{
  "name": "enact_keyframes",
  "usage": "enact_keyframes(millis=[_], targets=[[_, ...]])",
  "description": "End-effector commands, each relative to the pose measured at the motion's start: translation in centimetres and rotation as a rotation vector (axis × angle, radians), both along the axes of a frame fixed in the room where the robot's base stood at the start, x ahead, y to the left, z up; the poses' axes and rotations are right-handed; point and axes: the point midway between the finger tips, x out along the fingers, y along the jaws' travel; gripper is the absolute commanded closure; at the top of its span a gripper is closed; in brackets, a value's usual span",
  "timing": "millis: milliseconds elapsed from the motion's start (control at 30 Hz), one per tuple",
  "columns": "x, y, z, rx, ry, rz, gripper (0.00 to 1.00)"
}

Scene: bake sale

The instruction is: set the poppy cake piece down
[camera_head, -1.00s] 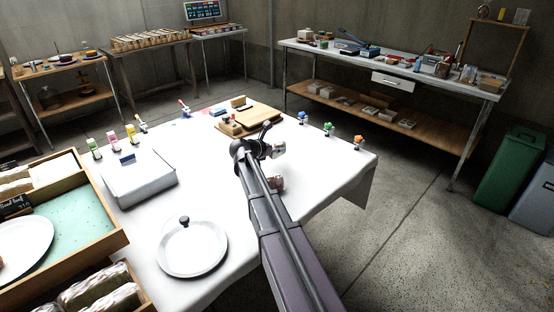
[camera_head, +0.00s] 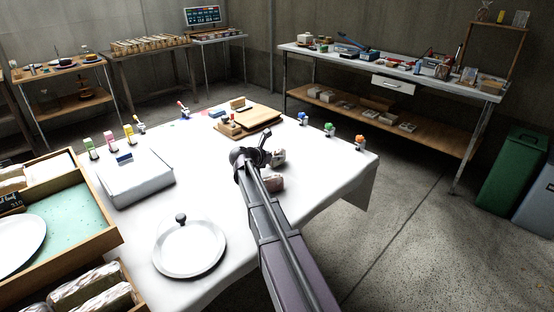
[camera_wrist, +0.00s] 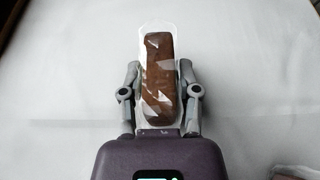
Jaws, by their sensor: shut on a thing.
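The poppy cake piece (camera_wrist: 160,80) is a long brown slab in a clear, shiny wrapper, seen in the wrist view. My gripper (camera_wrist: 161,72) is shut on it, with one finger at each long side. The piece lies lengthwise away from the wrist, over the white tablecloth (camera_wrist: 60,90). I cannot tell whether it touches the cloth. In the head view the white-covered table (camera_head: 310,180) lies under my arm, and my arm largely hides the gripper and the piece.
Another wrapped piece (camera_head: 273,184) lies on the cloth right beside my arm. A wooden board (camera_head: 255,116) is behind, a pale box (camera_head: 135,178) left, and a round lidded plate (camera_head: 189,247) at front left. Coloured clips (camera_head: 329,130) line the right edge. Cloth at right front is clear.

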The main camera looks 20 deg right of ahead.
Motion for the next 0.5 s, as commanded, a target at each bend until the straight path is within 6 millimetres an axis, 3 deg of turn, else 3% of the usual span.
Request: enact_keyframes(millis=[400, 433, 500], targets=[[0.01, 0.01, -0.36, 0.000, 0.000, 0.000, 0.75], [0.00, 0.02, -0.28, 0.000, 0.000, 0.000, 0.52], [0.00, 0.02, -0.23, 0.000, 0.000, 0.000, 0.31]])
